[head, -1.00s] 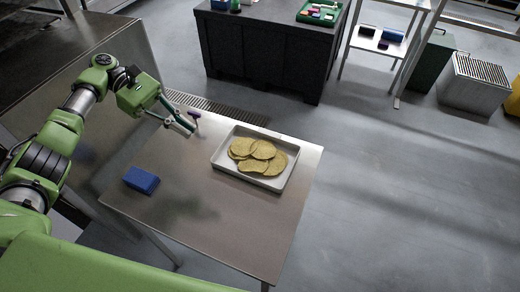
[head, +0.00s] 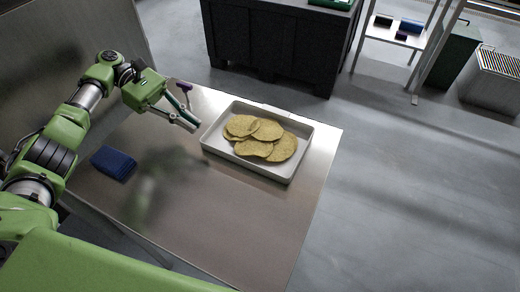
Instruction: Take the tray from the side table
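The white rectangular tray (head: 283,177) lies on the metal side table (head: 215,225), toward its right side. It holds several yellow-brown round chips (head: 255,137), some overlapping. My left gripper (head: 190,120) hangs over the table just left of the tray's upper left corner. Its two fingers are spread apart with nothing between them. It appears apart from the tray. My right gripper is not in the head view.
A blue block-like item (head: 113,163) lies on the table's left part. A small purple-handled object (head: 184,86) sits behind my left gripper. A black cabinet (head: 275,45) and a white shelf rack (head: 395,35) stand beyond. The floor right of the table is clear.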

